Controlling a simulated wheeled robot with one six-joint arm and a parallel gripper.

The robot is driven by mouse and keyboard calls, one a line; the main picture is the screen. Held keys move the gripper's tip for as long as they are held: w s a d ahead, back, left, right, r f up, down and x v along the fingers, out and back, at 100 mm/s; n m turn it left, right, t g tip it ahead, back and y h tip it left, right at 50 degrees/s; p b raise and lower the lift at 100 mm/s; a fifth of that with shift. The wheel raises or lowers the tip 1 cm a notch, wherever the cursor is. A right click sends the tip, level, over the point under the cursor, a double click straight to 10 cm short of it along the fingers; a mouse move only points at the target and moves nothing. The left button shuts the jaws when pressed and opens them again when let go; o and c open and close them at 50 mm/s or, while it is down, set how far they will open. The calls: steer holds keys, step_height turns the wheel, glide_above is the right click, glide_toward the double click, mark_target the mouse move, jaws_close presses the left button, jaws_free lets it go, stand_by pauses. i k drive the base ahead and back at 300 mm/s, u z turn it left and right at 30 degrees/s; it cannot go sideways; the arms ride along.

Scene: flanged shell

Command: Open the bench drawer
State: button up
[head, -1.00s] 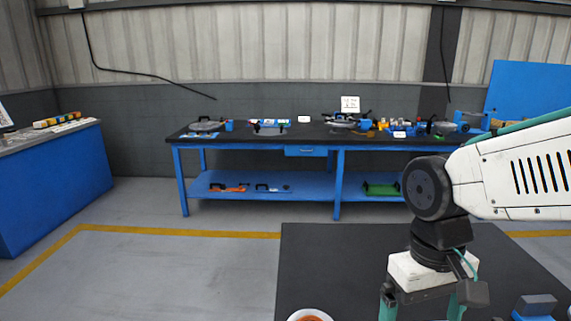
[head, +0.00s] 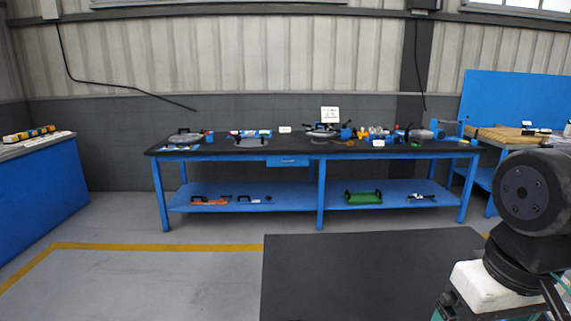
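The bench (head: 230,152) stands against the back wall, with a black top, blue legs and a blue lower shelf. Its drawer (head: 288,161) is a small blue front under the top, left of the middle leg, with a small pale handle. The drawer looks shut. My arm is at the lower right, well in front of the bench and apart from it.
A blue counter (head: 40,195) stands at the left and another blue bench (head: 505,148) at the right. Grey floor with a yellow line (head: 150,246) is clear at the left. Several tools and parts cover the bench top.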

mark_target(272, 159)
steer(key=u, duration=1.8)
steer(key=i, duration=3.15)
steer(key=z, duration=2.35)
steer(key=i, duration=3.9)
